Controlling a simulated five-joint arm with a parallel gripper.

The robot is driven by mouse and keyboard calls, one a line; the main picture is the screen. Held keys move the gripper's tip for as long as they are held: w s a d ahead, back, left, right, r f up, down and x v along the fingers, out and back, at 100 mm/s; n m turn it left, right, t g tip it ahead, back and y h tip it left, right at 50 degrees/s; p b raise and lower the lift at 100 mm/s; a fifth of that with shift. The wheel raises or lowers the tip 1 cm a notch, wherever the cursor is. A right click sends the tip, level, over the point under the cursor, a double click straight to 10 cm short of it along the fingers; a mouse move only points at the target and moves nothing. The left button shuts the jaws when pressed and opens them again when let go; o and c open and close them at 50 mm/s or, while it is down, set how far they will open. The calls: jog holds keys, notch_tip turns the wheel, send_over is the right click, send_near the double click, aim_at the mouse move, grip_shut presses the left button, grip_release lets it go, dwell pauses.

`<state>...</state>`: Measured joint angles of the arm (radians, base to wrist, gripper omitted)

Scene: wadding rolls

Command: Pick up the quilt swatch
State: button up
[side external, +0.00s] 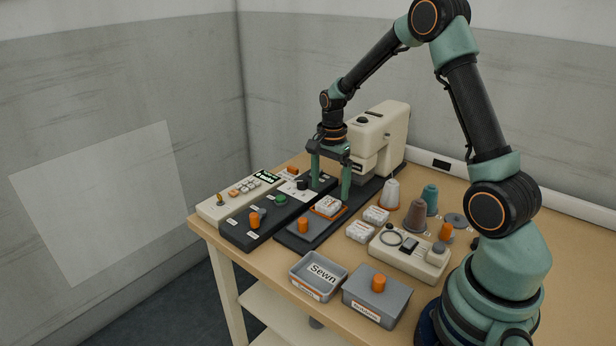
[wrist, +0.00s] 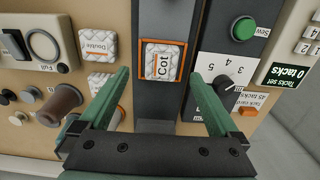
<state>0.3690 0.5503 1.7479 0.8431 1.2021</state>
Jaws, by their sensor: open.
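A white quilted swatch marked "Cot" (wrist: 163,60) lies in an orange frame on the dark strip in front of the sewing machine; it also shows in the side view (side external: 327,203). My gripper (side external: 330,190) is open and empty, pointing down above the strip close to this swatch. In the wrist view its green fingers (wrist: 160,80) are spread to either side of the strip, with the framed swatch between and just beyond the tips.
The cream sewing machine (side external: 378,135) stands behind my gripper. A dark control panel with a green button (side external: 280,199) and dial is left. Thread spools (side external: 416,214) and a cream device (side external: 410,254) stand right. A grey "Sewn" tray (side external: 318,277) and a grey lidded box (side external: 376,300) are in front.

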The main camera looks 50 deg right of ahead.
aim_at(329, 202)
jog(key=shift+w+f, duration=0.15)
jog(key=shift+f, duration=2.15)
grip_shut()
jog(key=shift+r, duration=0.15)
